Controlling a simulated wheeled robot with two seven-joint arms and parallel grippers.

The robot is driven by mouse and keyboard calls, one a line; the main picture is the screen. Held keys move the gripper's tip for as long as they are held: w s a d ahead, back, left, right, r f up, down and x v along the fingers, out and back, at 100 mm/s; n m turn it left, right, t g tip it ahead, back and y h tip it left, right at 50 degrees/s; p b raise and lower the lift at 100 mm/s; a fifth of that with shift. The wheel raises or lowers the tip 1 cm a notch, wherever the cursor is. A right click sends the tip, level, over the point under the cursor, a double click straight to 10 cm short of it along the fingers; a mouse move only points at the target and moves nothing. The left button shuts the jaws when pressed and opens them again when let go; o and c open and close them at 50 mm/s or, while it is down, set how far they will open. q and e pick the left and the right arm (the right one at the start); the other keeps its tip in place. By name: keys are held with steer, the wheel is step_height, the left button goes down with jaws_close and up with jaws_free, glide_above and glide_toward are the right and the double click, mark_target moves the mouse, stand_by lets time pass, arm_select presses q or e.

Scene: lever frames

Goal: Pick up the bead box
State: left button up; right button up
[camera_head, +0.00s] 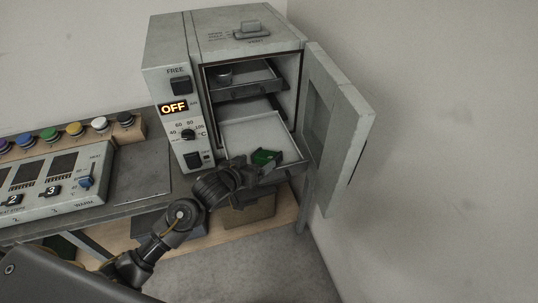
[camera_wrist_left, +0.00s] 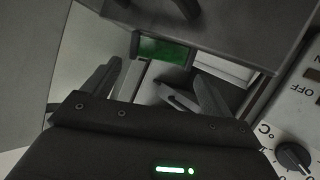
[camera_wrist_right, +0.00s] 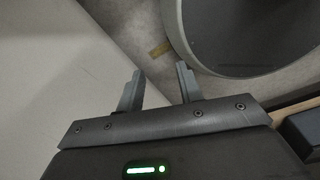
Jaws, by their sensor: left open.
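The bead box is likely the small green box (camera_head: 266,156) on the pulled-out lower tray (camera_head: 247,128) of the grey oven. Its green face also shows in the left wrist view (camera_wrist_left: 165,50), ahead of the fingers and partly covered by dark parts. My left gripper (camera_head: 262,171) is at the tray's front edge, close to the box on its near side. In the left wrist view its fingers (camera_wrist_left: 158,82) are apart with nothing held. I cannot tell whether they touch the tray. My right gripper (camera_wrist_right: 159,75) shows only in its wrist view, open and empty.
The oven door (camera_head: 338,130) stands open on the right, near the wall. An upper tray (camera_head: 245,83) holds a small round container (camera_head: 224,75). A control panel (camera_head: 50,185) with buttons is at left. A round dark-topped object (camera_wrist_right: 250,35) is near my right gripper.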

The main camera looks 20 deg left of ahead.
mark_target(262, 158)
arm_select(q)
steer(key=shift+x, duration=2.15)
steer(key=shift+w+a+p, duration=0.1)
steer(key=shift+p, duration=0.25)
steer(key=shift+w+f, duration=0.15)
steer(key=shift+w, duration=0.1)
steer(key=p+x, duration=0.1)
steer(key=x, duration=0.2)
steer(key=shift+d+f+p, duration=0.25)
steer(key=shift+p, duration=0.1)
steer(key=shift+w+d+f, duration=0.15)
steer(key=shift+w+f, duration=0.15)
steer(key=shift+w, duration=0.15)
steer(key=shift+c, duration=0.6)
steer(key=c, duration=0.7)
steer(key=shift+o, duration=0.2)
arm_select(e)
steer(key=r, duration=0.2)
steer(key=shift+w+a+r, duration=0.1)
steer(key=shift+w+r, duration=0.25)
